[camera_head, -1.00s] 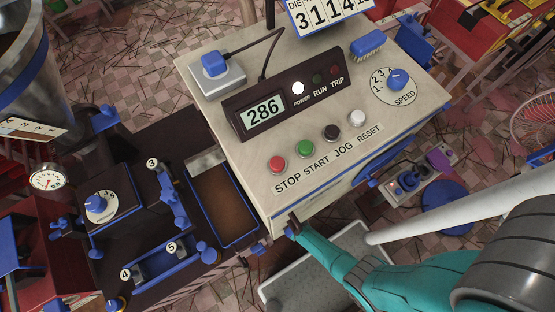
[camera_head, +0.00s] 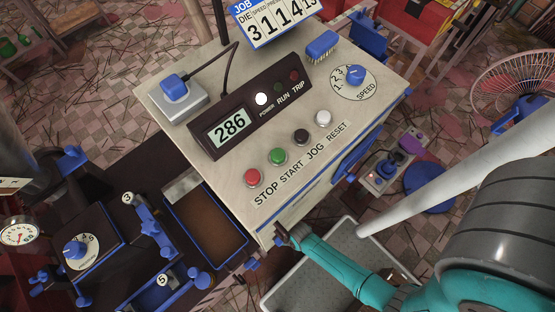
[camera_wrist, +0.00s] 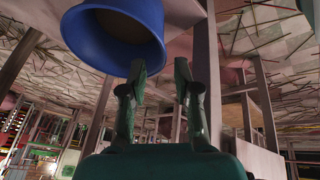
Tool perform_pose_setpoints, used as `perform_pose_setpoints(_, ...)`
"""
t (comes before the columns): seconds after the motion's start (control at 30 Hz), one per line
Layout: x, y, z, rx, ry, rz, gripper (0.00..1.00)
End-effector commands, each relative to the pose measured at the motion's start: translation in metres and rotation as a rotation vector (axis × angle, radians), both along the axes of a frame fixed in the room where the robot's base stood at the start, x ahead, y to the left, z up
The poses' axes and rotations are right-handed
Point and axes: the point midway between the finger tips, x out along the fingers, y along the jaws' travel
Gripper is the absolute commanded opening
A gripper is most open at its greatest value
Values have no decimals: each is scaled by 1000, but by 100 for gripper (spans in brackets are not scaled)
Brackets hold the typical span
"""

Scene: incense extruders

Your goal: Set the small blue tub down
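In the wrist view, a small blue tub (camera_wrist: 79,38) fills the top left, its brownish-grey round opening in view and its upper part cut off by the frame. My gripper (camera_wrist: 160,70) has its two green fingers apart, with a clear gap between the tips. The left fingertip overlaps the tub's lower edge; the right one lies to the right of the tub. I see no tub wall clamped between them, and whether they touch it is unclear. In the head view, my gripper (camera_head: 282,236) is at the panel's front lower corner, its fingers mostly hidden. I cannot pick out the tub there.
The cream control panel (camera_head: 290,185) stands beside my gripper. Left of it is a blue-rimmed brown tray (camera_head: 243,243). A grey tray (camera_head: 350,238) lies lower, behind my arm. A power strip (camera_head: 388,172) and a blue disc (camera_head: 430,187) are to the right.

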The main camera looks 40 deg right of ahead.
Motion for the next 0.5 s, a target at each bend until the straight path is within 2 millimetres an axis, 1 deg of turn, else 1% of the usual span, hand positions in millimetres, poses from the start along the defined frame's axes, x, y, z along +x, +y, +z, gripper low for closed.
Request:
perform_pose_setpoints(0.1, -5, -2, 12, 0, -1, -1, 31)
perform_pose_setpoints(0.2, -8, -3, 17, 1, 1, 0, 31)
perform_pose_setpoints(0.5, -9, -4, 21, 0, 0, -1, 31)
